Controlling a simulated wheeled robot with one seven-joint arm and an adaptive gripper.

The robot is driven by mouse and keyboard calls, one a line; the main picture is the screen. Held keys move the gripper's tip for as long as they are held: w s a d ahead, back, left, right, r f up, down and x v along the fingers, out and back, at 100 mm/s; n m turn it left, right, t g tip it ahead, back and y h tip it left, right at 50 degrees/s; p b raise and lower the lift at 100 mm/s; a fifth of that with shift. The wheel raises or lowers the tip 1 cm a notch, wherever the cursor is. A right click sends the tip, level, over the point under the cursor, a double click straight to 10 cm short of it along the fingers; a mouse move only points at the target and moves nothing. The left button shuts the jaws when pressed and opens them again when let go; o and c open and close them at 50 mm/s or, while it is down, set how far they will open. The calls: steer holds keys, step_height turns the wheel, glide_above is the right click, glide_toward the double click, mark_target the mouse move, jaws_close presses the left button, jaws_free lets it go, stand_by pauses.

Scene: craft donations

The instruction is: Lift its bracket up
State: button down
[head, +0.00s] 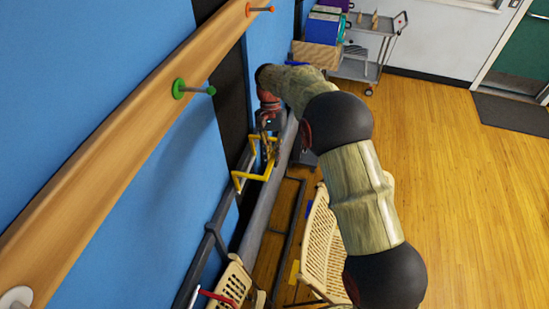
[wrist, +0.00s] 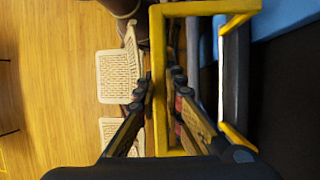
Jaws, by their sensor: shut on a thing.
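The yellow bracket (head: 252,177) is a squared frame beside the dark rail along the blue wall. In the wrist view the bracket (wrist: 159,60) has one long bar running between my fingers and an arm reaching right at the top. My gripper (wrist: 163,88) is shut on this bar, one finger on each side. In the head view my gripper (head: 268,137) is at the bracket's far part, partly hidden by my arm. I cannot tell how the bracket joins the rail.
A wooden board (head: 130,130) with a green peg (head: 190,89) and an orange peg (head: 258,9) runs along the wall. Woven chairs (head: 322,245) stand beside the rail. A grey cart (head: 358,68) with boxes stands at the back. Open wooden floor (head: 450,170) lies to the right.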

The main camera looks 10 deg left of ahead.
steer(key=shift+a+r, duration=0.1)
steer(key=shift+r, duration=0.05)
steer(key=c, duration=1.9)
jaws_free()
steer(key=shift+a, duration=0.1)
steer(key=v, duration=1.2)
